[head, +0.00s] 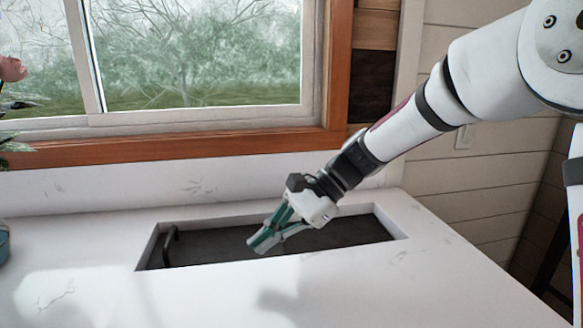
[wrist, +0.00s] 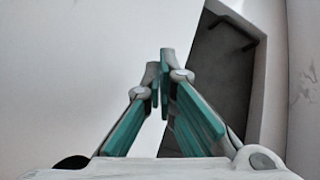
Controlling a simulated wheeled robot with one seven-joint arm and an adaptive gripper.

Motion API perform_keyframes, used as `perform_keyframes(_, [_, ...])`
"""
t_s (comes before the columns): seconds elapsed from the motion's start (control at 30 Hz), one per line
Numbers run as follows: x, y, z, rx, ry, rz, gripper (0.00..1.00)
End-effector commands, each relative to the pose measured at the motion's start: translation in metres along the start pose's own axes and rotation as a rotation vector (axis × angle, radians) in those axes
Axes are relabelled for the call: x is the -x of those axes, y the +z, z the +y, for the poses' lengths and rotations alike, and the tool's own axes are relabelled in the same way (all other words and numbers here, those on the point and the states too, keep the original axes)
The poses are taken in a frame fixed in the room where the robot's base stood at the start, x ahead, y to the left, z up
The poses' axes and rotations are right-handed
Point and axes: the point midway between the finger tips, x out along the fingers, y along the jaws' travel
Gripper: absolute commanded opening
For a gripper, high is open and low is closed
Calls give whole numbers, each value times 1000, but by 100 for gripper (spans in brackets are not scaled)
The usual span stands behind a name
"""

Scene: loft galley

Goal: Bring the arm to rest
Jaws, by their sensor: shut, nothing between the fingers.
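My gripper (head: 256,243) is at the end of my arm, which reaches in from the upper right in the head view. Its teal-lined fingers point down and to the left, over the dark sink recess in the counter. In the wrist view the gripper (wrist: 162,85) has its fingertips together with nothing between them. The fingers appear above the sink's near edge, apart from the counter; the exact height is hard to tell.
The sink (head: 340,232) is a dark rectangular basin with a black faucet (head: 169,243) at its left end. The white counter (head: 400,285) is clear in front. A window (head: 200,60) with a wooden frame stands behind. A plant and a blue-grey object (head: 3,244) are at the left edge.

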Motion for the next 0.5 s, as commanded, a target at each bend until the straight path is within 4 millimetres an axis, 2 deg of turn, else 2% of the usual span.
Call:
perform_keyframes(0.03, [11,9,15,57,21,62,0])
perform_keyframes(0.5, [105,46,163,551,264,558,0])
